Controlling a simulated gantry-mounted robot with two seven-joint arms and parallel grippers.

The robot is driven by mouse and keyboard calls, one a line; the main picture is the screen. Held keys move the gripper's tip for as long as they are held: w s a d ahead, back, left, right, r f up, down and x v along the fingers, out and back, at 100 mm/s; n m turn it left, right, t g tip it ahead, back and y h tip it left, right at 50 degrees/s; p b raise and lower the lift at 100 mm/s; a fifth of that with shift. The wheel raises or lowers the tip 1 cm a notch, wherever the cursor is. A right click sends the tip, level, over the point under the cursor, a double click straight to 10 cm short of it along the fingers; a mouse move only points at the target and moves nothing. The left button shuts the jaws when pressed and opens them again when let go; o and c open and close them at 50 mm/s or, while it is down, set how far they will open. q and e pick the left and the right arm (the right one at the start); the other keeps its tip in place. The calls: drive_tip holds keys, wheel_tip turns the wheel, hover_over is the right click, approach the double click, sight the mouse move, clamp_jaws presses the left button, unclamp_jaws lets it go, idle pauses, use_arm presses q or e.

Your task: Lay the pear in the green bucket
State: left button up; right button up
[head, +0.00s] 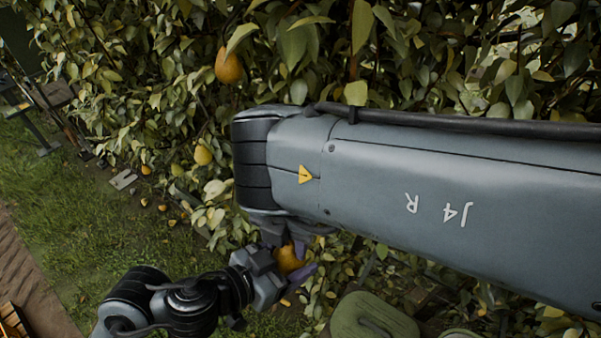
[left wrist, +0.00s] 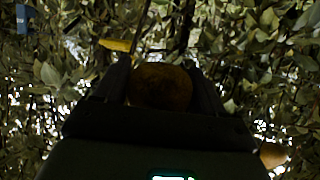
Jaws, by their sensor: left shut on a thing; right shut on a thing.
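A yellow-orange pear (head: 289,259) is between purple-grey fingers at the lower middle of the head view. My right gripper (head: 294,250) is shut on it, partly hidden under my large right arm. My left gripper (head: 274,279) comes in from the lower left and meets the same spot, so the fingers of the two overlap and are hard to part. In the left wrist view a dark pear (left wrist: 160,87) sits between the two fingers of my left gripper (left wrist: 165,80), which is shut on it. An olive-green rounded thing (head: 375,300), perhaps the green bucket, shows at the bottom edge, partly cut off.
Dense foliage fills the back. Other pears hang at the upper middle (head: 229,66) and left of my right arm (head: 203,155). Several fallen ones lie on the grass (head: 70,230). An orange crate (head: 14,320) shows at the lower left corner. My right arm blocks much of the middle.

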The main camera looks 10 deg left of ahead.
use_arm(q)
drive_tip(key=o, duration=1.1)
drive_tip(key=shift+d, duration=0.1)
drive_tip(key=shift+o, duration=0.7)
drive_tip(key=shift+f, duration=0.1)
